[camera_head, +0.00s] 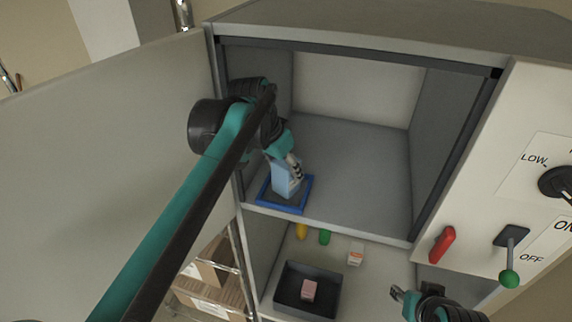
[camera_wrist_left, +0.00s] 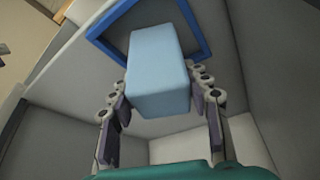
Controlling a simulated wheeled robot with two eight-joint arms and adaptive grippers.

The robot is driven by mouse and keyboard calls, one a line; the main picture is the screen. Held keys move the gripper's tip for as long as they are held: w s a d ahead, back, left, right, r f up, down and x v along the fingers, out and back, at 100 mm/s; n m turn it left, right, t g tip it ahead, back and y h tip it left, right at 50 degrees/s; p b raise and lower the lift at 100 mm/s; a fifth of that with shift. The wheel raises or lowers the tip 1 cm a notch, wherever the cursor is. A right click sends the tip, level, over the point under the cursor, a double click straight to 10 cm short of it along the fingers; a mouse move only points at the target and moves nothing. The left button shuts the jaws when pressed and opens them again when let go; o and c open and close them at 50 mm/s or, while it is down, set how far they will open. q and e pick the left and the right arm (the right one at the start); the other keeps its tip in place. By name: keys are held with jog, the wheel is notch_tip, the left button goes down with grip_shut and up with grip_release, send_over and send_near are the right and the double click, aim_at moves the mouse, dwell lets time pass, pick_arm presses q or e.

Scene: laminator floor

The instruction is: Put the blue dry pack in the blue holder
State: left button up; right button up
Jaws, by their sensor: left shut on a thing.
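The blue dry pack (camera_head: 284,183) is a light blue block at the blue holder, in the front left of the cabinet's upper compartment. My left gripper (camera_head: 291,165) is shut on it from above and behind. In the left wrist view the pack (camera_wrist_left: 158,75) sits between both fingers (camera_wrist_left: 160,100). The blue holder (camera_head: 268,202) is a square blue frame on the compartment floor; its rim also shows in the left wrist view (camera_wrist_left: 204,35). The pack overlaps the frame's inside, but I cannot tell whether its base touches the bottom. My right gripper (camera_head: 400,296) is at the lower right, empty, its fingers apart.
The cabinet door (camera_head: 100,150) stands open at left. The lower compartment holds a dark tray (camera_head: 331,294) with a pink block (camera_head: 309,289), a white-orange box (camera_head: 355,254), and yellow (camera_head: 302,231) and green (camera_head: 324,237) items. A red handle (camera_head: 442,244) and green-knobbed lever (camera_head: 510,278) are at right.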

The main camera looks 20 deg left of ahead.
pick_arm(q)
jog(key=shift+s+f, duration=0.15)
jog(key=o, duration=1.3)
jog(key=shift+r, duration=2.5)
